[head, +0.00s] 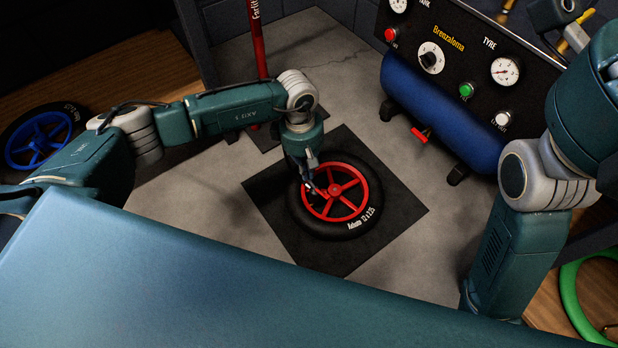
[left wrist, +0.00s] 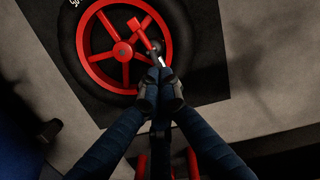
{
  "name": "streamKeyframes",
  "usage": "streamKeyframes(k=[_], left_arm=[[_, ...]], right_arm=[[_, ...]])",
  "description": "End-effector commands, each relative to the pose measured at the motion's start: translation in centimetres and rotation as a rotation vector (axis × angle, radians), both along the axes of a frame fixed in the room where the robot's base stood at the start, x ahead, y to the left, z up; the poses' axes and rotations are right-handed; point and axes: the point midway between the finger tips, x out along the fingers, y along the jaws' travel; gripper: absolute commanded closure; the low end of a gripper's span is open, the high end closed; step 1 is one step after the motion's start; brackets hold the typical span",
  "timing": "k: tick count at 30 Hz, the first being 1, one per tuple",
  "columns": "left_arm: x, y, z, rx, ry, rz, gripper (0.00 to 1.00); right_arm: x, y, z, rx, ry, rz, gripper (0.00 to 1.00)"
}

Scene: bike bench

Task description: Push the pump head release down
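A red-spoked wheel (head: 368,188) with a black tyre lies flat on a dark mat (head: 285,235) on the floor. It also shows in the left wrist view (left wrist: 122,50). Inside its rim is a small dark fitting with a red lever (left wrist: 141,36), which looks like the pump head and its release. The lever slants up and away from my left gripper. My left gripper (head: 314,186) is over the left part of the wheel. In the left wrist view its fingertips (left wrist: 160,76) are together, right beside the fitting, partly hiding it. My right gripper is out of view.
A red floor pump (head: 257,40) stands behind my left arm. A blue compressor tank (head: 440,110) with a gauge panel (head: 470,50) is at the back right. A blue-rimmed wheel (head: 40,138) is at left and a green hoop (head: 570,295) at lower right. Bare concrete surrounds the mat.

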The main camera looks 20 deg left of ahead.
Motion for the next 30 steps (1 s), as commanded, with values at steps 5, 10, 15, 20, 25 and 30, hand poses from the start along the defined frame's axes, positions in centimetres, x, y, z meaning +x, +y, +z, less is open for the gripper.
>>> streamKeyframes(k=[5, 10, 15, 20, 25, 30], left_arm=[[-0.1, 0.0, -1.4, 0.000, 0.002, -0.001, 1.00], [0.1, 0.3, -1.3, 0.001, 0.002, 0.000, 1.00], [0.9, 2.0, -0.7, 0.001, 0.001, 0.002, 1.00], [1.2, 2.7, -0.4, 0.000, 0.002, -0.001, 1.00], [1.2, 2.7, -0.4, 0.000, 0.002, -0.001, 1.00], [1.4, 2.7, 0.7, -0.001, -0.001, -0.001, 1.00]], right_arm=[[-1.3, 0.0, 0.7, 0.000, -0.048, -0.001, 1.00], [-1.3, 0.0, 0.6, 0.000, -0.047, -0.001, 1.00], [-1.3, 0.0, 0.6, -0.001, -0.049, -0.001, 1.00], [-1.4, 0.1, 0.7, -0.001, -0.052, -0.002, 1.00], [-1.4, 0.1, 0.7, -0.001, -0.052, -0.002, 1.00], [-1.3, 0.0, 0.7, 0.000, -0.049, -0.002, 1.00]])
